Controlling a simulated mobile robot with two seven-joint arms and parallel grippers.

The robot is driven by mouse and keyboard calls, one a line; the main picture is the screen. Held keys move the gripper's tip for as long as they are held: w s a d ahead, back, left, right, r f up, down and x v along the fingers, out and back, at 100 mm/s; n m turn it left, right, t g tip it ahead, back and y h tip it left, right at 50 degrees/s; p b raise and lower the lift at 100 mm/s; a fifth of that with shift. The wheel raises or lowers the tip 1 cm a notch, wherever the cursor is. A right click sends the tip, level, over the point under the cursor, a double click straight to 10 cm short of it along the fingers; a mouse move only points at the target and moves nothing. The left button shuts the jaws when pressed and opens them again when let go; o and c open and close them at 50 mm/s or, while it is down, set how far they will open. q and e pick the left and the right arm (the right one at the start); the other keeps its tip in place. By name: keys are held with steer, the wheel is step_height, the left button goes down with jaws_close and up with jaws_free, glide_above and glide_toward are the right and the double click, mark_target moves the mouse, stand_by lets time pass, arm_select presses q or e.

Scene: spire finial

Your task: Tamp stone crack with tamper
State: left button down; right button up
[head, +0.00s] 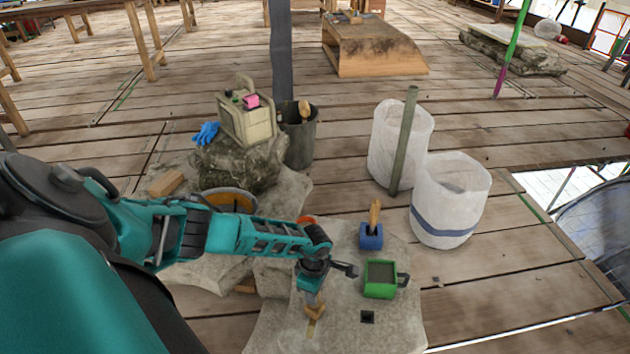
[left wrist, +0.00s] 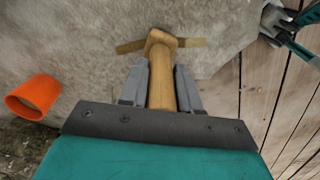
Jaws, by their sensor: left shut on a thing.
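My left gripper (head: 312,293) is shut on a wooden tamper (head: 316,310) above the stone slab (head: 270,335). In the left wrist view the tamper's handle (left wrist: 160,80) lies between the two grey fingers (left wrist: 160,88). Its head lies over a tan strip in the stone, the crack (left wrist: 192,43), which shows on both sides of it. The crack (head: 311,328) also shows just below the tamper in the head view. I cannot tell whether the tamper touches the stone. Part of my right gripper (left wrist: 288,25) seems to show at the upper right of the left wrist view, cut off.
On the slab stand a blue holder (head: 371,237) with a wooden-handled tool, a green box (head: 380,279) and a small dark square (head: 367,317). An orange cup (left wrist: 36,96) is close to my left gripper. White sacks (head: 450,205) stand behind the slab.

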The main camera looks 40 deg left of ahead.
arm_select(q)
steer(key=shift+s+d+f, duration=0.1)
steer(key=shift+s+d, duration=0.1)
steer(key=shift+s, duration=0.2)
steer(key=shift+s+d+p, duration=0.2)
steer(key=shift+s+p, duration=0.1)
steer(key=shift+p, duration=0.2)
steer(key=shift+s+d+p, duration=0.2)
steer(key=shift+s+p, duration=0.05)
steer(key=shift+p, duration=0.05)
steer(key=shift+s+d+p, duration=0.25)
steer(key=shift+p, duration=0.05)
steer(key=shift+s+d+p, duration=0.25)
steer(key=shift+p, duration=0.05)
steer(key=shift+s+d+p, duration=0.35)
steer(key=shift+s, duration=0.2)
steer(key=shift+s+d+p, duration=0.3)
steer(key=shift+s+d, duration=0.05)
steer(key=shift+s, duration=0.2)
steer(key=shift+f, duration=0.1)
